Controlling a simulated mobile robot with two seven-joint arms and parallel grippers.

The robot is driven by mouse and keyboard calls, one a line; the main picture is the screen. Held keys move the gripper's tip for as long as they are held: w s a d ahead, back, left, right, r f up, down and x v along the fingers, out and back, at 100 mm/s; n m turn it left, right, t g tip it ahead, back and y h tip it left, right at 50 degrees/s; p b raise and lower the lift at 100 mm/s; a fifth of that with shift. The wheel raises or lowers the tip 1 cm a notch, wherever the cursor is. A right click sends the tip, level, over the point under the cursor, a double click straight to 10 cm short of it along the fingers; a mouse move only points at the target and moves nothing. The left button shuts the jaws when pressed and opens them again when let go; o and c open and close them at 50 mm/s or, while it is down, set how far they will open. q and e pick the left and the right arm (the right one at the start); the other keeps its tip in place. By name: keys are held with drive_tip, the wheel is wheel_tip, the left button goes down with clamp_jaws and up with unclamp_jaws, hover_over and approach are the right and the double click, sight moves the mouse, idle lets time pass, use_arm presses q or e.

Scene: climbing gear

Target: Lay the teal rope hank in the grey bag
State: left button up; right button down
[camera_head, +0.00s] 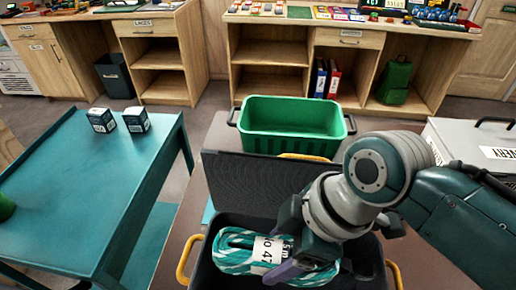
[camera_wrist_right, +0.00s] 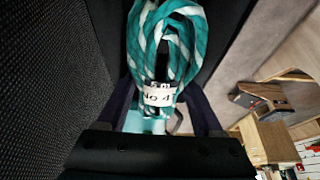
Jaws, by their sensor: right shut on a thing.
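The teal and white rope hank (camera_head: 235,262) has a white paper band with printing around its middle. My right gripper (camera_head: 285,264) comes in from the right and is shut on the hank at the band. The hank is over or inside the opening of the dark grey bag (camera_head: 250,185), whose lid stands open behind it; I cannot tell whether it touches the bottom. In the right wrist view the hank (camera_wrist_right: 165,40) hangs between the two fingers (camera_wrist_right: 163,103), with a dark mesh panel at the left. My left gripper is not in view.
A green crate (camera_head: 290,145) stands behind the bag. A teal table (camera_head: 80,190) at the left carries two small dark boxes (camera_head: 118,121). A grey case (camera_head: 475,150) is at the right. Yellow handles (camera_head: 187,260) stick up at the bag's sides.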

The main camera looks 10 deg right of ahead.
drive_tip(key=shift+f+b, duration=5)
drive_tip(key=shift+f, duration=1.2)
unclamp_jaws()
drive_tip(key=p+v, duration=0.3)
drive_tip(key=v, duration=0.5)
drive_tip(key=shift+d+r, duration=0.15)
drive_tip(key=shift+r, duration=0.2)
drive_tip(key=shift+s+d+r, duration=0.1)
drive_tip(key=shift+d+r, duration=0.15)
drive_tip(key=shift+r, duration=0.3)
